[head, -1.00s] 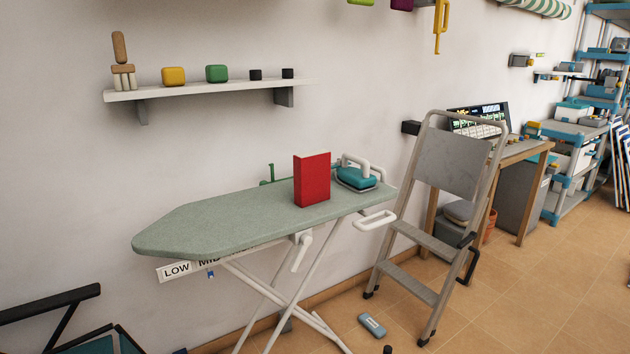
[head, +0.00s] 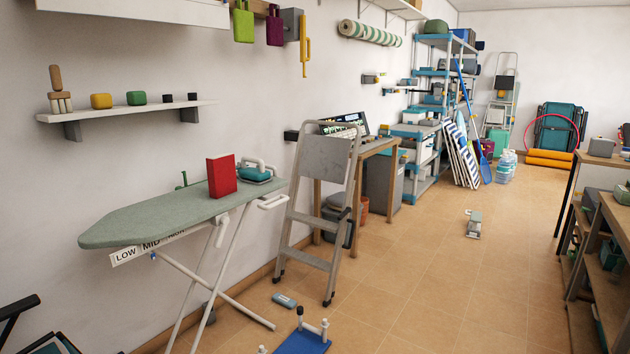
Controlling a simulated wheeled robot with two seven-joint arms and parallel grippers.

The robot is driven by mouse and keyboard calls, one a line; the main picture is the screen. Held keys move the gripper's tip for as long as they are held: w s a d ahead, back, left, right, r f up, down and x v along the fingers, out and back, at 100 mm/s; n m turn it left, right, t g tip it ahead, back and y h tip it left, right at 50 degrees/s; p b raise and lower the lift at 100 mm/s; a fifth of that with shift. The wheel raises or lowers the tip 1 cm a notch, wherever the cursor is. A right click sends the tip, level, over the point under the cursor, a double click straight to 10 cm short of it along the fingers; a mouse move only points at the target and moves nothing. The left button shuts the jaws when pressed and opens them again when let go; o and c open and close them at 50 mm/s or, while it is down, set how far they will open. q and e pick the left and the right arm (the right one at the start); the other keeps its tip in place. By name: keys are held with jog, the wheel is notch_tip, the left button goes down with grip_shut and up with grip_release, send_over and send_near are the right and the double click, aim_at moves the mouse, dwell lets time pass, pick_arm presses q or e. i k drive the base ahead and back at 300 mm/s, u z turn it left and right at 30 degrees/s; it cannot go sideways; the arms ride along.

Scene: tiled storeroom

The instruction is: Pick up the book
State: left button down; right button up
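A red book (head: 222,176) stands upright on the green ironing board (head: 150,217), near the board's right end. A teal and white iron (head: 254,174) sits just to the right of the book, close behind it. Neither of my grippers shows in the head view.
A grey step ladder (head: 325,190) stands right of the board, before a wooden table (head: 390,145). A small blue-grey item (head: 284,300) and a blue platform with white posts (head: 303,342) lie on the floor. Open tiled floor (head: 430,270) extends right, towards wooden shelving (head: 607,230).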

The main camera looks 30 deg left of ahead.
aim_at(222, 172)
jog(key=u, duration=0.25)
jog(key=i, duration=1.15)
jog(key=u, duration=1.55)
jog(key=i, duration=1.1)
jog(key=u, duration=1.25)
